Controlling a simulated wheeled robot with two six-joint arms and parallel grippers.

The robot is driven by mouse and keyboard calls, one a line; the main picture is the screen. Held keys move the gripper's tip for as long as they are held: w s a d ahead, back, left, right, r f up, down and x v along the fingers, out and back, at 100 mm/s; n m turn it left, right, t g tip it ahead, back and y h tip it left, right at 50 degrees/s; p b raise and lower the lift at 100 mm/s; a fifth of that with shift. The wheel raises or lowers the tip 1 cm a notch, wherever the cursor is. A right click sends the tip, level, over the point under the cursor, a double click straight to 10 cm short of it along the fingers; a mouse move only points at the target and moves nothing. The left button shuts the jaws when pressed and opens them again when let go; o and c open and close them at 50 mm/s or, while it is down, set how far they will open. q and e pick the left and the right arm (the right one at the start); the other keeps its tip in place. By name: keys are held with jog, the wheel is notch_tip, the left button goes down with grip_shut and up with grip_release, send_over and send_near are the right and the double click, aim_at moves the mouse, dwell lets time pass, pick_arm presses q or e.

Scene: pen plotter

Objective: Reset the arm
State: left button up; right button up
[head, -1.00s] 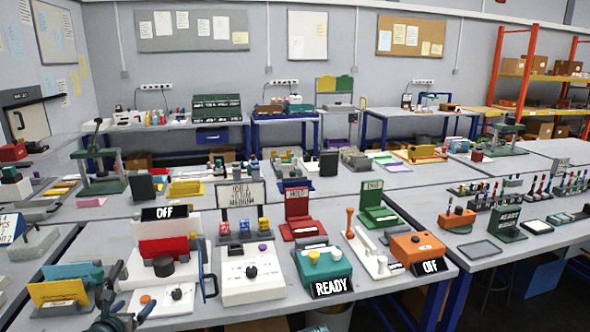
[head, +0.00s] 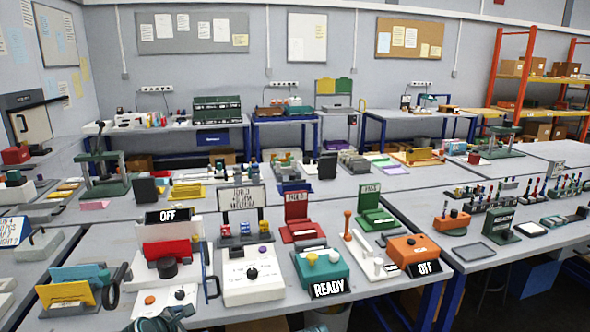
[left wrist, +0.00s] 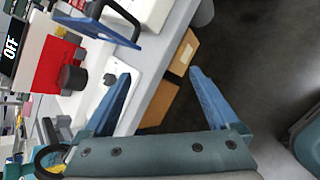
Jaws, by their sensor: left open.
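My left gripper (left wrist: 160,78) is open and empty in the left wrist view, its two blue fingers wide apart. It is over the bench's front edge, with floor and brown boxes below. In the head view only a teal part of my left arm shows at the bottom edge. A white unit with a red panel (head: 166,249) and black knob stands at front left under an OFF sign (head: 168,215); its red panel also shows in the left wrist view (left wrist: 50,62). A white knobbed box (head: 250,290) stands beside it. My right gripper is not in view.
A teal box (head: 322,268) with a READY sign and an orange box (head: 408,247) with an OFF sign stand to the right. A yellow and blue card holder (head: 72,285) stands at far left. The front bench is crowded.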

pick_arm(q)
jog(key=s+d+f+m+g+p, duration=0.1)
jog(key=s+d+m+g+p, duration=0.45)
jog(key=d+m, duration=1)
jog(key=s+d+r+m+g+y+p, duration=0.1)
jog(key=s+d+m+g+y+p, duration=0.1)
jog(key=s+m, duration=0.9)
jog(key=d+m+g+y, duration=0.1)
jog(key=d+m+g, duration=0.1)
jog(key=d+m, duration=0.1)
jog(key=shift+s+d+r+g+y, duration=0.2)
jog(key=shift+s+d+g+y, duration=0.1)
jog(key=shift+d+g+y, duration=0.1)
